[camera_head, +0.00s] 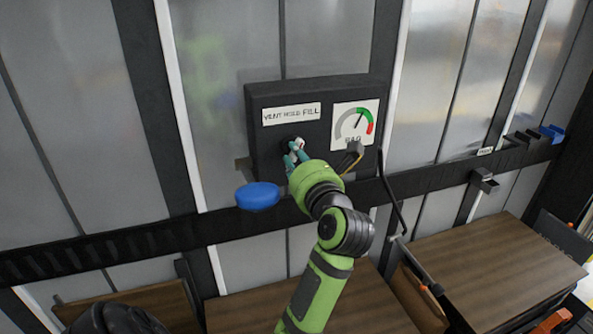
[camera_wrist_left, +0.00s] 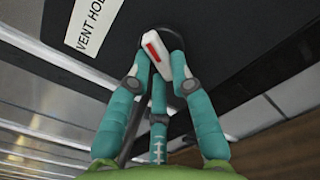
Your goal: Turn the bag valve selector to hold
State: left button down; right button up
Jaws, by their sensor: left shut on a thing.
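A dark valve box (camera_head: 262,150) is mounted on the dock door. Its white label (camera_head: 291,113) reads VENT HOLD FILL. The selector, a white lever with a red mark (camera_wrist_left: 155,52), sits below the label, and in the head view it is mostly hidden by my gripper. My left gripper (camera_head: 295,153) reaches the box from below. In the left wrist view its teal fingers (camera_wrist_left: 157,75) are closed around the lever. The red-marked end points up toward the label; I cannot tell which word it lines up with. My right gripper is not in view.
A gauge (camera_head: 354,122) marked BAG, with a green and red arc, is right of the label. A blue round pad (camera_head: 258,196) sticks out below left. A dark hose (camera_head: 397,195) hangs at right. Wooden surfaces (camera_head: 490,270) lie below.

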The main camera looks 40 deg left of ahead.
pick_arm(q)
jog(key=n+b, duration=0.1)
jog(key=b, duration=0.1)
jog(key=n+b, duration=0.2)
jog(key=shift+f+n, duration=0.3)
jog(key=shift+w+r+n+b, duration=0.1)
jog(key=shift+n+b, duration=0.5)
jog(key=shift+b, duration=0.15)
jog(key=shift+r, duration=0.1)
jog(key=c, duration=1.1)
grip_release()
notch_tip(320, 180, up, 10)
